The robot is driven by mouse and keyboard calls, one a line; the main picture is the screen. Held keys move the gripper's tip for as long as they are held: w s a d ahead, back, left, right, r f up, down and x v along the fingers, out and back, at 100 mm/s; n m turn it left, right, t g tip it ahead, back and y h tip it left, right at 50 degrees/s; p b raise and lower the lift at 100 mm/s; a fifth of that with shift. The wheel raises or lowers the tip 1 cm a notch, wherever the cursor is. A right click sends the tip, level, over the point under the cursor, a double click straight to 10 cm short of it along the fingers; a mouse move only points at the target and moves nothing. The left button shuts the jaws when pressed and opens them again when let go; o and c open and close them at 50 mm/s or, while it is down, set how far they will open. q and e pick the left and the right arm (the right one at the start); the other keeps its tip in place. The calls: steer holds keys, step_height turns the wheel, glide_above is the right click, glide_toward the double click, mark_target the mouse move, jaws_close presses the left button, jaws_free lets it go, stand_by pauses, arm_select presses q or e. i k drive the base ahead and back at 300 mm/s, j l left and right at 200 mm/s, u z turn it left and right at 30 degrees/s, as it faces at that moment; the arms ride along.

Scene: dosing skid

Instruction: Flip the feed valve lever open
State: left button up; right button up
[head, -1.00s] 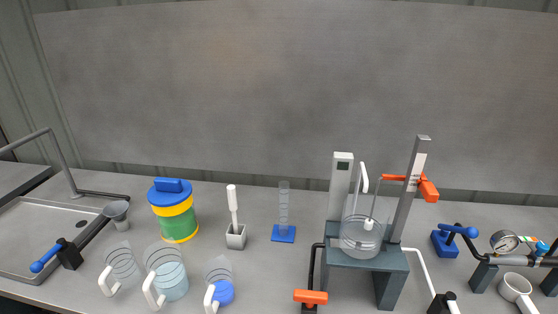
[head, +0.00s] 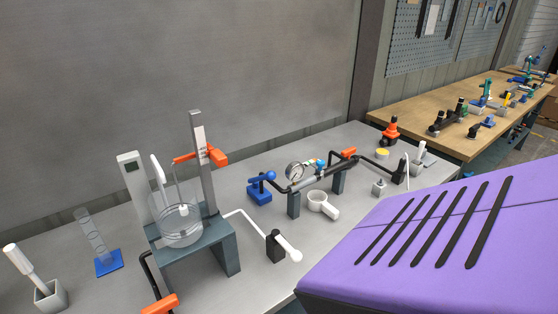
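No label in view tells which valve is the feed valve. A valve with a blue ball-ended lever (head: 263,178) sits on a blue base (head: 259,194) left of the pipe run. A black valve with a white lever (head: 287,246) stands at the end of a white tube from the beaker stand. An orange lever (head: 348,153) sits on top of the dark pipe (head: 325,177). Another orange lever (head: 160,304) shows at the bottom edge, partly cut off. Neither of my grippers is in view.
A glass beaker (head: 178,222) sits on a dark stand (head: 226,252). A round gauge (head: 295,171) is on the pipe, with a white cup (head: 318,203) in front. An orange-and-black object (head: 390,131) stands at the far right. A wooden bench (head: 455,143) lies beyond.

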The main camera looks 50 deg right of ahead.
mark_target(295, 256)
steer(key=z, duration=1.8)
